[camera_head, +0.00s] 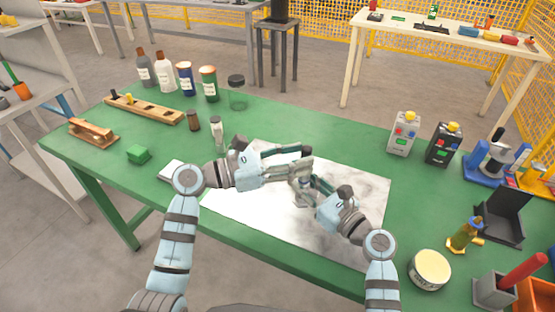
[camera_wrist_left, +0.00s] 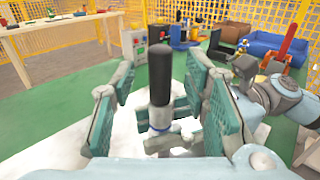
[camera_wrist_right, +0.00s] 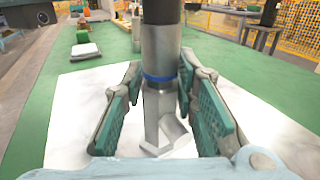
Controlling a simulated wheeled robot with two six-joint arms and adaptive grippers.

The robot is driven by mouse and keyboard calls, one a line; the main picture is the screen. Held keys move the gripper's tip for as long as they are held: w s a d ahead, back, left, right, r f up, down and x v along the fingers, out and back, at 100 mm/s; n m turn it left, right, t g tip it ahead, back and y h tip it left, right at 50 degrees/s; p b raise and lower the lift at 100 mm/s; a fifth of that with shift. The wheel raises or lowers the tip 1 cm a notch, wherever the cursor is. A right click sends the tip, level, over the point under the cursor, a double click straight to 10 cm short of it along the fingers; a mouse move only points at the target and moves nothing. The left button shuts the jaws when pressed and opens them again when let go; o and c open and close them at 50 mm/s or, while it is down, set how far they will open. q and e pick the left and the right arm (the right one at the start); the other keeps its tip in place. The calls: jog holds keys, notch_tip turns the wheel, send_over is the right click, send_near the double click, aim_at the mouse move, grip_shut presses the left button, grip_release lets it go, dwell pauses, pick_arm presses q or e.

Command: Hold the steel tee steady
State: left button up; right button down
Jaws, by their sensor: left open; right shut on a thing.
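The steel tee (camera_wrist_right: 160,118) stands upright over the white sheet, with a blue ring at its top and a grey cylinder (camera_wrist_right: 160,50) with a black upper end seated above it. My right gripper (camera_head: 312,186) is shut on the tee, its pads on either side. The tee (camera_wrist_left: 165,143) also shows low in the left wrist view, under the black cylinder end (camera_wrist_left: 160,75). My left gripper (camera_wrist_left: 158,112) is open, its pads standing apart on both sides of the cylinder. In the head view, fingers partly hide the tee (camera_head: 302,184).
A pale marbled sheet (camera_head: 240,207) lies on the green table (camera_head: 300,125). Bottles (camera_head: 185,78) and a wooden rack (camera_head: 145,108) stand at the left. Two control boxes (camera_head: 404,133), a round tin (camera_head: 430,270) and a black holder (camera_head: 503,215) stand at the right.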

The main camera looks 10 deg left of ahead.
pick_arm(q)
jog(key=v, duration=1)
pick_arm(e)
jog(key=c, duration=1.2)
grip_release()
